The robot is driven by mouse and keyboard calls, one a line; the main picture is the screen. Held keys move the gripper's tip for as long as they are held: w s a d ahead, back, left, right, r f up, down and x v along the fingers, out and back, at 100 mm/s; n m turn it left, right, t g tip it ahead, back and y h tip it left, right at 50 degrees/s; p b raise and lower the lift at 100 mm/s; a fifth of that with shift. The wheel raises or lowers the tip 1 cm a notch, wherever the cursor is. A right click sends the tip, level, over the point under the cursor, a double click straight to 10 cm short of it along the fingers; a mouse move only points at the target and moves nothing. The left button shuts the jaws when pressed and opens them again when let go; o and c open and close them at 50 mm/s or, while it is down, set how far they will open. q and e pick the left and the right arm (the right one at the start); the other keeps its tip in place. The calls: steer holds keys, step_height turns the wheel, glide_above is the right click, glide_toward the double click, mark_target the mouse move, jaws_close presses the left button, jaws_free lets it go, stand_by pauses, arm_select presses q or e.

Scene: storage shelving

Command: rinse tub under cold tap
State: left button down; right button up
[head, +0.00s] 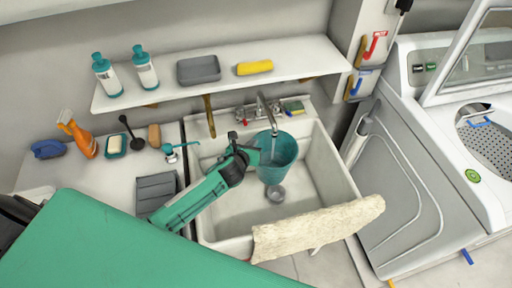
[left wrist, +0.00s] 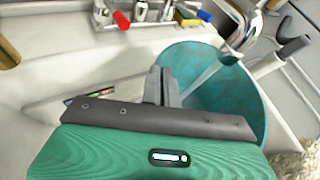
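The teal tub (head: 278,170) is held over the white sink (head: 215,222), under the curved metal tap (head: 267,113). A pale streak that looks like water runs from the spout into the tub. My left gripper (head: 250,152) is at the tub's left rim. In the left wrist view its fingers (left wrist: 162,88) are close together on the rim of the tub (left wrist: 225,80), with the spout (left wrist: 243,30) above. A red tap handle (left wrist: 121,19) shows at the back. My right gripper is not in view.
A beige towel (head: 320,228) hangs over the sink's front edge. A drain (head: 275,193) lies below the tub. A shelf (head: 215,92) with bottles is above the sink. A sponge (head: 293,107) sits on the back ledge. A washing machine (head: 430,150) stands at right.

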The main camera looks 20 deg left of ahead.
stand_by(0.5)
